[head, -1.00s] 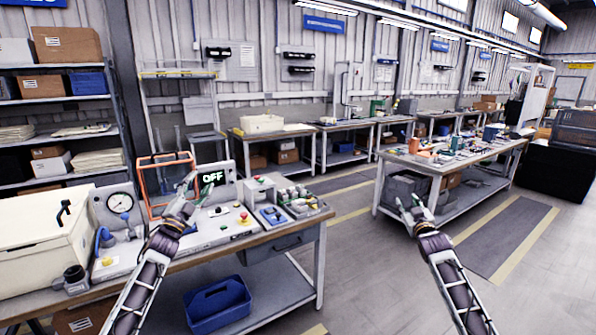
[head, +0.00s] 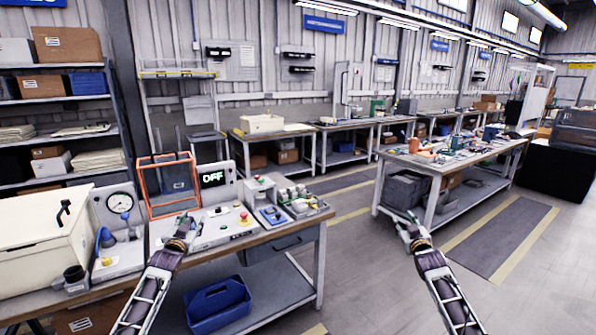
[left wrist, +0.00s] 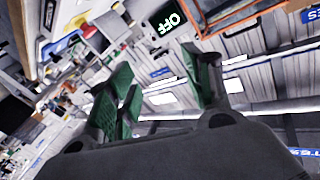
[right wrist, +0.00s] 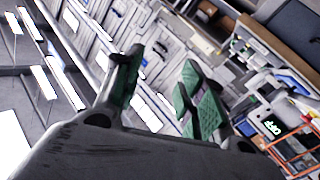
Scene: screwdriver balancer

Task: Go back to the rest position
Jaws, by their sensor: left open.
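My left gripper (head: 183,221) is at the front edge of the workbench (head: 215,255), in front of the control panel. It looks empty, and the left wrist view shows its green-padded fingers (left wrist: 160,78) spread apart. My right gripper (head: 407,224) is over the aisle in front of the second bench; its fingers are spread apart and empty in the right wrist view (right wrist: 158,80). The display (head: 213,179) on the panel reads OFF. An orange frame (head: 149,191) stands upright left of it, clear of my left gripper.
A cream box (head: 40,240) and a pressure gauge (head: 120,202) are at the left of the bench. A blue tote (head: 217,305) sits on its lower shelf. The second bench (head: 455,160) holds several small items. The floor between the benches is clear.

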